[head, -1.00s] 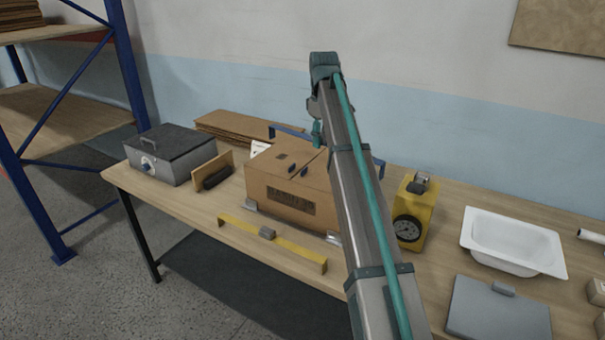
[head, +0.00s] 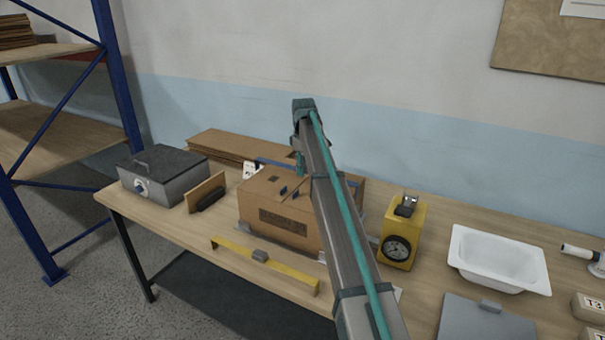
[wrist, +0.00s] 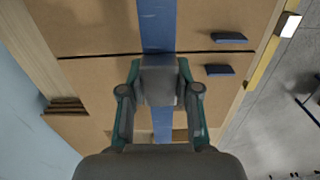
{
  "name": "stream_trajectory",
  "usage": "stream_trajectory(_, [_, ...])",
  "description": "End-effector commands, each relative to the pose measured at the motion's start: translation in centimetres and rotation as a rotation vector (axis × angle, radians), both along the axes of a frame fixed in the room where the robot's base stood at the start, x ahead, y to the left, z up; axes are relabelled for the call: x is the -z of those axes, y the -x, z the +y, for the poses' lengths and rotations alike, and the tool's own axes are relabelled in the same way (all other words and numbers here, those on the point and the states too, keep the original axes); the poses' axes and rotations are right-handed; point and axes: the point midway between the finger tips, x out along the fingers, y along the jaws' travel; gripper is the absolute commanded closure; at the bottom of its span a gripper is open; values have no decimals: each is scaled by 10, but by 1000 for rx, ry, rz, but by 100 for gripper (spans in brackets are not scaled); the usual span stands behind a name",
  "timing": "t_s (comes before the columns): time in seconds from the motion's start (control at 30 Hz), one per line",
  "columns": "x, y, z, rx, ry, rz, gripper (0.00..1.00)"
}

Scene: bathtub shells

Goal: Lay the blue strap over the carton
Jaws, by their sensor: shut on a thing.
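The brown carton (head: 283,217) stands closed on the bench, its flap seam and two small dark blue pads showing on top. My gripper (wrist: 160,75) is shut on the grey grip block at the middle of the blue strap (wrist: 157,22). In the wrist view the strap crosses in front of the carton top, across the flap seam. In the head view the strap (head: 264,162) shows at the carton's far side, near the top, with its middle hidden by my arm. I cannot tell whether it touches the carton.
A yellow strap (head: 290,277) with a grey block lies in front of the carton. A grey case (head: 160,185) and a brown board (head: 205,190) stand left. A yellow gauge box (head: 402,230) and white tub (head: 499,255) stand right. Flat cardboard (head: 222,146) lies behind.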

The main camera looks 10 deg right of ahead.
Motion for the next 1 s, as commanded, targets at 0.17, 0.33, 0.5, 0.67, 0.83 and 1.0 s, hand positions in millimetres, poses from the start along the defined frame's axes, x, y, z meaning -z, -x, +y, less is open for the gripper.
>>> stream_trajectory(0.17, [7,-7,0,0,0,0,100])
stream_trajectory(0.33, [21,-14,1,0,0,1,100])
stream_trajectory(0.5, [43,-12,1,1,-1,1,100])
stream_trajectory(0.67, [47,-13,1,1,0,0,100])
stream_trajectory(0.83, [47,-13,1,1,0,0,100])
stream_trajectory(1.0, [52,-13,1,1,0,0,100])
